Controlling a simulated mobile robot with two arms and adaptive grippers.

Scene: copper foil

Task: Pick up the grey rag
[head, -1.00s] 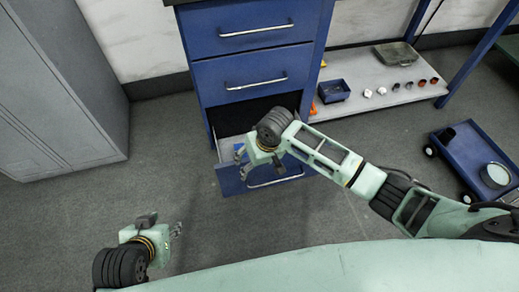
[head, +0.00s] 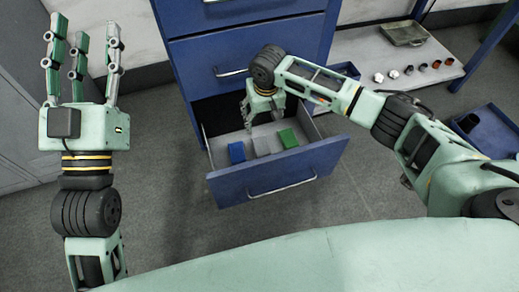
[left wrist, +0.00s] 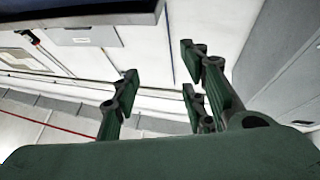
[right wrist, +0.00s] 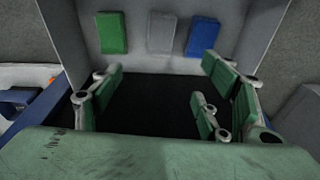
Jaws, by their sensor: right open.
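The grey rag (head: 261,146) is a small flat folded block in the opened blue drawer (head: 275,180). It lies between a blue block (head: 237,152) and a green block (head: 288,138), and also shows in the right wrist view (right wrist: 161,32). My right gripper (head: 262,112) points down over the back of the drawer, behind the rag. Its fingers are spread and empty in the right wrist view (right wrist: 160,105). My left gripper (head: 84,50) is raised at the left, fingers up, open and empty. It is far from the drawer.
Closed drawers (head: 245,50) of the blue cabinet rise above the open one. A low shelf at the right holds a grey tray (head: 402,33) and several small parts. A blue cart (head: 485,128) stands at the right. Floor in front of the drawer is clear.

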